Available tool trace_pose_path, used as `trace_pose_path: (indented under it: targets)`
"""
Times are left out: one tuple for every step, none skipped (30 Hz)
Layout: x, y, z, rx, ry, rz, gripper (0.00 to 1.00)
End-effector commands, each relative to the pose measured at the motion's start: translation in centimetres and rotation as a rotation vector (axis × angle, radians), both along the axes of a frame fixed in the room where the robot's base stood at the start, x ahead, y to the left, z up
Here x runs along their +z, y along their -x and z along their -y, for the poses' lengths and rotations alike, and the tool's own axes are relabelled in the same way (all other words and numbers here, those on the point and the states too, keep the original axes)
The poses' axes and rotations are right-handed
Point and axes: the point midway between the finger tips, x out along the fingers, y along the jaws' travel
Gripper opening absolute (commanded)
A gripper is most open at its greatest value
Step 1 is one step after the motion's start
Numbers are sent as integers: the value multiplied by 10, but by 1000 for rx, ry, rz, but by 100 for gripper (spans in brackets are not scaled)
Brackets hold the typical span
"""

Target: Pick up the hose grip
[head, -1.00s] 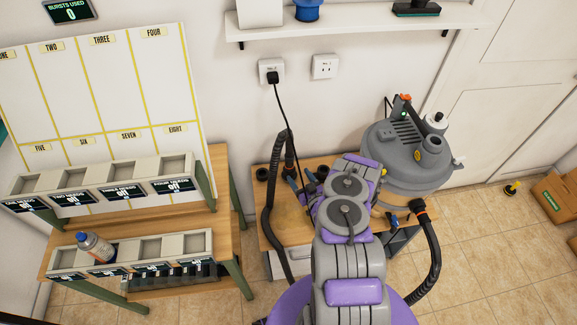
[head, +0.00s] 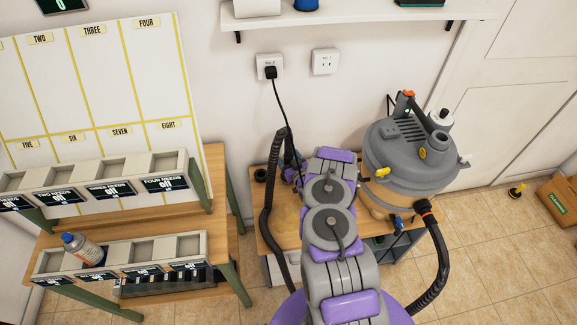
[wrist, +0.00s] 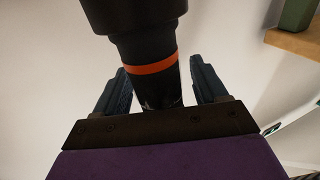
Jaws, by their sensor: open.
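The hose grip (wrist: 135,25) is a thick black tube with an orange band, seen close up in the wrist view. Its narrower dark part passes down between the two blue fingers of my gripper (wrist: 161,80). In the head view my gripper (head: 292,163) is small and partly hidden behind my arm, beside the top of the black hose (head: 267,200). The grip itself is hard to make out there.
A wooden bench (head: 262,222) stands under my arm. A black power cord hangs from the wall socket (head: 269,67).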

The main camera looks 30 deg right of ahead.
Motion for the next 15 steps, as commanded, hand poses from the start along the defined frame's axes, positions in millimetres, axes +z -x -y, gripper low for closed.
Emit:
trace_pose_path:
  targets:
    - [0, -1, 0, 0, 0, 0, 72]
    - [0, -1, 0, 0, -1, -1, 72]
    - [0, -1, 0, -1, -1, -1, 72]
    - [0, -1, 0, -1, -1, -1, 72]
    - [0, -1, 0, 0, -1, -1, 72]
    - [0, 0, 0, 0, -1, -2, 71]
    - [0, 0, 0, 0, -1, -2, 68]
    - [0, 0, 0, 0, -1, -2, 65]
    - [0, 0, 0, 0, -1, -2, 61]
    - [0, 0, 0, 0, -1, -2, 58]
    - [0, 0, 0, 0, -1, -2, 56]
    - [0, 0, 0, 0, -1, -2, 52]
    - [0, 0, 0, 0, -1, -2, 49]
    - [0, 0, 0, 0, -1, -2, 46]
    - [0, 0, 0, 0, -1, -2, 42]
